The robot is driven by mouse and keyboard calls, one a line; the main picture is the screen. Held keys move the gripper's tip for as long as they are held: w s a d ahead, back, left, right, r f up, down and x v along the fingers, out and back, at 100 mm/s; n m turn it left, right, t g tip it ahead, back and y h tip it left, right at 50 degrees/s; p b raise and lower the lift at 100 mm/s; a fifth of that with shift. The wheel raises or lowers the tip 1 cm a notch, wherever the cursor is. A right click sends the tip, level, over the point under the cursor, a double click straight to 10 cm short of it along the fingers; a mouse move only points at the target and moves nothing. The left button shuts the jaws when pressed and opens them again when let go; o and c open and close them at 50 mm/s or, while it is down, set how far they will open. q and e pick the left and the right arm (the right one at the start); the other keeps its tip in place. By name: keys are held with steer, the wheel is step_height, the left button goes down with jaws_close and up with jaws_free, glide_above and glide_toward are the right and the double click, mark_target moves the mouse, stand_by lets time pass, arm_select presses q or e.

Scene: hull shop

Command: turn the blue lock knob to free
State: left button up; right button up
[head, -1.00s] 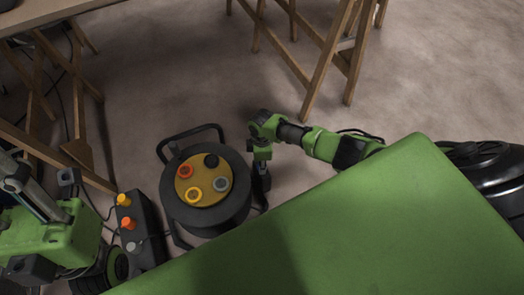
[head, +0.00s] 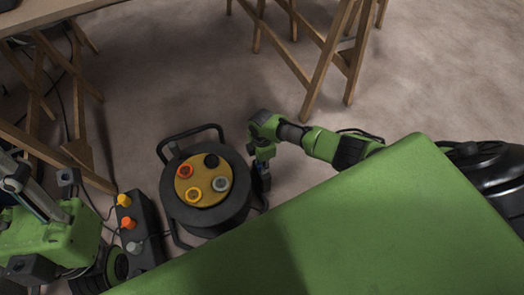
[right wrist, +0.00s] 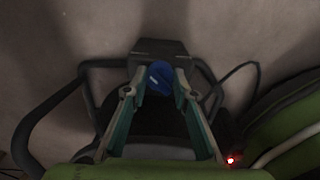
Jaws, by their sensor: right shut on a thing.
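The blue lock knob (right wrist: 160,76) shows in the right wrist view at the frame of the cable reel (head: 239,211), between the fingertips of my right gripper (right wrist: 156,85). A pale mark runs across its face. The right gripper is shut on the knob. In the head view my right gripper (head: 263,182) points down at the reel's right side, and the knob is hidden there. My left arm shows at the lower left of the head view; its jaws are not visible.
The reel's yellow disc (head: 213,171) carries several coloured sockets. A dark box (head: 150,213) with yellow, orange and grey plugs stands left of the reel. Wooden trestles (head: 318,75) stand behind. A green surface fills the lower right. Open floor lies at the upper right.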

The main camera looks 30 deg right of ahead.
steer(key=shift+a, duration=0.1)
steer(key=o, duration=1.1)
steer(key=shift+r, duration=0.15)
step_height(320, 180, up, 12)
steer(key=shift+f, duration=0.15)
